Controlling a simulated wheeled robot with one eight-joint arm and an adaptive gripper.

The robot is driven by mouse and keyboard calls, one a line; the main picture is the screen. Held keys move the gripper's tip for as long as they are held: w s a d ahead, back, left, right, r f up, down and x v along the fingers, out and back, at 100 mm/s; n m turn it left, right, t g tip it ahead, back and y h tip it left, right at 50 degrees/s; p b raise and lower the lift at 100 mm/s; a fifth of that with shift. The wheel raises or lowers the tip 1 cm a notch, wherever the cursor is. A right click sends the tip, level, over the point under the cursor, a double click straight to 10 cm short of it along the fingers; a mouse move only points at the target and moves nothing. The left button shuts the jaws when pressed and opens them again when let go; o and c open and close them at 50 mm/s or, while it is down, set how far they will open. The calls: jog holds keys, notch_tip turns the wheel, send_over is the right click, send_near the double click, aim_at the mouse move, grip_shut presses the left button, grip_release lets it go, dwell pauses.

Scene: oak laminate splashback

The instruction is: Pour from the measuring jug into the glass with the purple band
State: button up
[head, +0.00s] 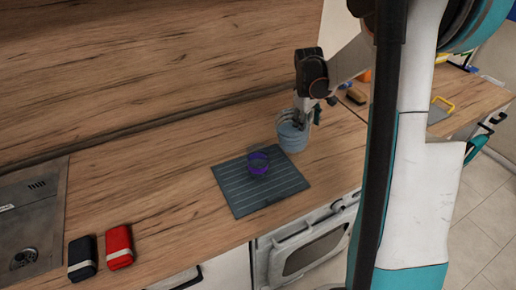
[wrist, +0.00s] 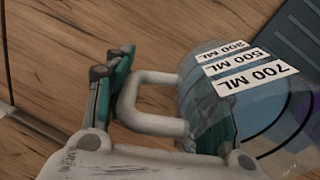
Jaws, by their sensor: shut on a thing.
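The measuring jug (head: 291,137) is a translucent blue-grey vessel, upright at the back right of the dark mat. In the wrist view the jug (wrist: 205,85) shows white labels reading 200, 500 and 700 ML, and a pale loop handle (wrist: 150,79). My gripper (head: 301,119) is shut on the jug at its handle side, with the handle between its teal-sided fingers (wrist: 168,95). I cannot tell whether the jug touches the counter, nor its fill level. The glass with the purple band (head: 258,162) stands on the mat, left of and nearer than the jug. Its contents are unclear.
The dark lined mat (head: 265,195) lies on the wooden counter. A red case (head: 118,246) and a black case (head: 83,257) lie at the front left, beside the sink (head: 32,225). A brown item (head: 356,96) lies behind the jug. An oven (head: 312,252) is below the front edge.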

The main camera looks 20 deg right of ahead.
jog(key=shift+s+a+r+t+h+p, duration=0.15)
jog(key=shift+a+r+h+p, duration=0.2)
jog(key=shift+r, duration=0.2)
jog(key=shift+s+a+r+t+h+p, duration=0.1)
jog(key=shift+a+r+h, duration=0.1)
jog(key=shift+r+h, duration=0.35)
jog(key=shift+s+a+r+t+h+p, duration=0.15)
jog(key=shift+a+r+h+p, duration=0.15)
jog(key=shift+r, duration=0.3)
jog(key=shift+s+a+r+t+h+p, duration=0.1)
jog(key=shift+a+r+t+h+p, duration=0.05)
jog(key=shift+a+r+h, duration=0.35)
jog(key=shift+a+r+t+h+p, duration=0.15)
jog(key=shift+r+h, duration=0.15)
jog(key=shift+r, duration=0.3)
jog(key=shift+s+a+r, duration=0.1)
jog(key=shift+a+r, duration=0.05)
jog(key=shift+r, duration=0.05)
jog(key=shift+s+a+r+h, duration=0.1)
jog(key=shift+a+r+h, duration=0.4)
jog(key=shift+r, duration=0.1)
jog(key=shift+s+a+r+t+h+p, duration=0.1)
jog(key=shift+a+r+t+h+p, duration=0.2)
jog(key=shift+r, duration=0.2)
jog(key=shift+s+a+r+t+h+p, duration=0.1)
jog(key=shift+r+h+p, duration=0.05)
jog(key=shift+r+h, duration=0.3)
grip_shut()
dwell(3.1)
